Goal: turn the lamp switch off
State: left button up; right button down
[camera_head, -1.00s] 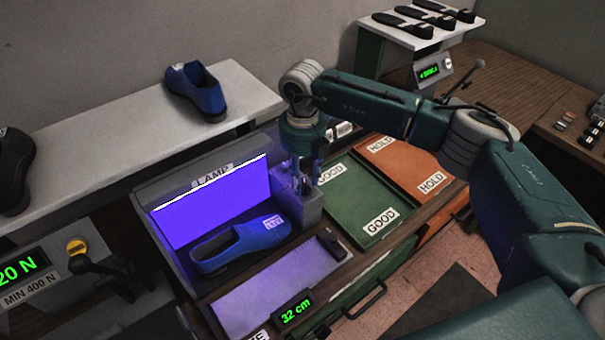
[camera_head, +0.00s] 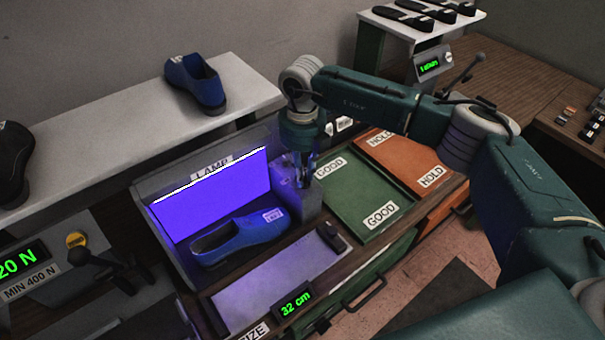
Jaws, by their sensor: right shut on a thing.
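The lamp box (camera_head: 156,225), labelled LAMP, stands open at the front with its panel (camera_head: 220,203) glowing violet-blue. A blue shoe (camera_head: 240,238) with a white tag lies inside it. My right gripper (camera_head: 303,180) points down at the grey block (camera_head: 308,203) on the box's right end. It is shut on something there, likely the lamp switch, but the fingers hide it. My left gripper is not in view.
A green GOOD tray (camera_head: 352,172) and an orange HOLD tray (camera_head: 405,148) lie right of the lamp box. A size plate (camera_head: 275,285) reading 32 cm is in front. A white shelf (camera_head: 110,140) holding shoes runs behind.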

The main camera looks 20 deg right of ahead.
jog(key=shift+f+n+b, duration=0.15)
jog(key=shift+n+b, duration=0.15)
jog(key=shift+b, duration=0.05)
jog(key=n+b, duration=0.6)
jog(key=b, duration=0.2)
jog(key=shift+n, duration=0.4)
jog(key=n+b, duration=0.2)
jog(key=n, duration=0.1)
jog(key=shift+s+d+r, duration=0.1)
jog(key=shift+r, duration=0.1)
jog(key=shift+r+n+b, duration=0.1)
jog(key=shift+n+b, duration=0.25)
jog(key=shift+n, duration=0.15)
jog(key=c, duration=1.7)
grip_release()
jog(key=shift+o, duration=0.3)
jog(key=shift+s, duration=0.1)
